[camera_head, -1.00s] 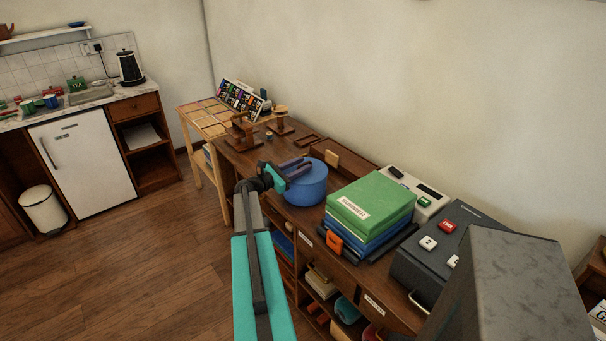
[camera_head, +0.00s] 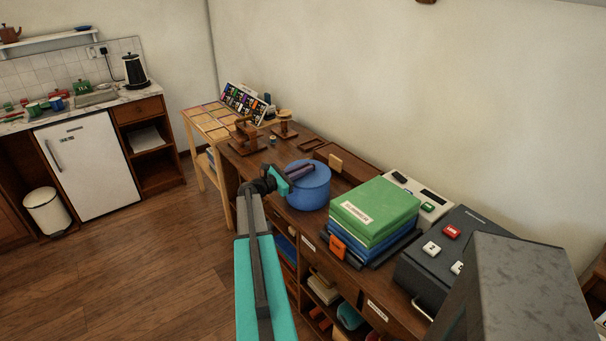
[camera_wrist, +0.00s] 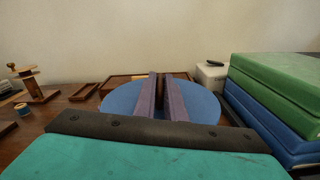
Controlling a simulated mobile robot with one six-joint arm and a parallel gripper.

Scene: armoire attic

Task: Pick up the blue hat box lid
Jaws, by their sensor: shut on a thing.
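The blue hat box (camera_head: 309,197) stands on the wooden desk, with its round blue lid (camera_head: 320,178) on top. The lid also shows in the wrist view (camera_wrist: 207,104) as a wide disc under my fingers. My gripper (camera_head: 306,169) reaches over the lid from the left, its purple fingers lying low across the top. In the wrist view my gripper (camera_wrist: 162,80) is shut on the lid, with the fingers a small gap apart. The exact part gripped is hidden between the fingers. I cannot see a gap between lid and box.
A stack of green and blue box files (camera_head: 375,212) stands close on the right. A wooden tray (camera_head: 345,166) lies behind the box. Wooden stands (camera_head: 247,136) are farther left on the desk. A dark grey machine (camera_head: 440,252) is at the right.

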